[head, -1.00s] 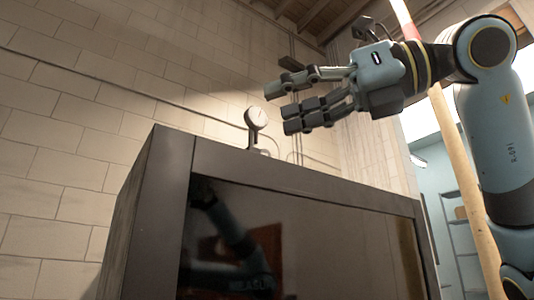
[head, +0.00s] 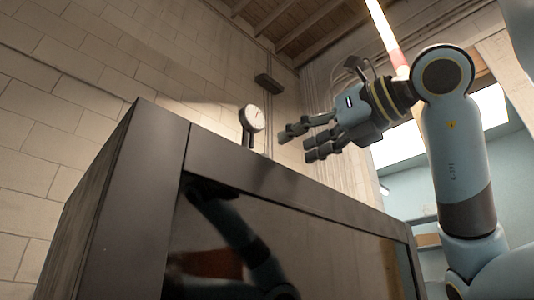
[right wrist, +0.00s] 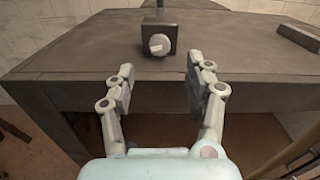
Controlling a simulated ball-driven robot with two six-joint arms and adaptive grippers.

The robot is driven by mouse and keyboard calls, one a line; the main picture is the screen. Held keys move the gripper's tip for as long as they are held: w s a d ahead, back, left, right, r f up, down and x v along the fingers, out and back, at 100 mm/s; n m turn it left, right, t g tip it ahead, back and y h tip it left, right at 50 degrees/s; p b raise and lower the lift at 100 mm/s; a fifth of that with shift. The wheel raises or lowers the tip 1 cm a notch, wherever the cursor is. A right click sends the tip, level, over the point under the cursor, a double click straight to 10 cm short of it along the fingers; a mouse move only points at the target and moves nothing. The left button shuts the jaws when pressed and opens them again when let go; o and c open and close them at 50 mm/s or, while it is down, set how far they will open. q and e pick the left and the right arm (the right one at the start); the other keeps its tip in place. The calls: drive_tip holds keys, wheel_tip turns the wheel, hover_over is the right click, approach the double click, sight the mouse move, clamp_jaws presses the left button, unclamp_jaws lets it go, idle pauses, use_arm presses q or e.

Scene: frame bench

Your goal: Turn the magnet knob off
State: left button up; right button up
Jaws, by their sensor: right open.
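The magnet knob (right wrist: 159,44) is a pale round knob on the front of a dark block, the magnet base (right wrist: 152,33), which stands on the dark bench top in the right wrist view. A post rises from the base. In the head view a round white dial gauge (head: 253,118) on a stem shows above the cabinet's top edge; the knob is hidden there. My right gripper (head: 294,143) is open and empty, to the right of the gauge. In the right wrist view its fingers (right wrist: 158,79) are spread in front of the knob, apart from it. My left gripper is not in view.
The dark bench cabinet (head: 150,190) with a glossy front panel fills the lower middle. A dark flat block (right wrist: 299,36) lies at the right of the bench top. The bench top (right wrist: 85,48) left of the base is clear.

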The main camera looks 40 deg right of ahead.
drive_tip(key=w, duration=0.1)
drive_tip(key=w+p, duration=0.1)
drive_tip(key=w, duration=0.1)
drive_tip(key=w+p, duration=0.1)
drive_tip(key=w, duration=0.1)
drive_tip(key=shift+w+a+r, duration=0.15)
drive_tip(key=shift+w+a, duration=0.05)
drive_tip(key=shift+a, duration=0.05)
drive_tip(key=shift+w+p, duration=0.6)
drive_tip(key=shift+w, duration=0.6)
drive_tip(key=c, duration=0.4)
clamp_jaws()
drive_tip(key=n+p, duration=0.1)
drive_tip(key=n, duration=0.1)
drive_tip(key=shift+a+n, duration=0.1)
drive_tip(key=shift+n, duration=0.3)
use_arm(q)
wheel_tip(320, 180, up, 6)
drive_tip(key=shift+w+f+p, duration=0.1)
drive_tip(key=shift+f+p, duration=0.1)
drive_tip(key=shift+p, duration=0.15)
use_arm(e)
drive_tip(key=n, duration=0.3)
drive_tip(key=shift+o, duration=2)
unclamp_jaws()
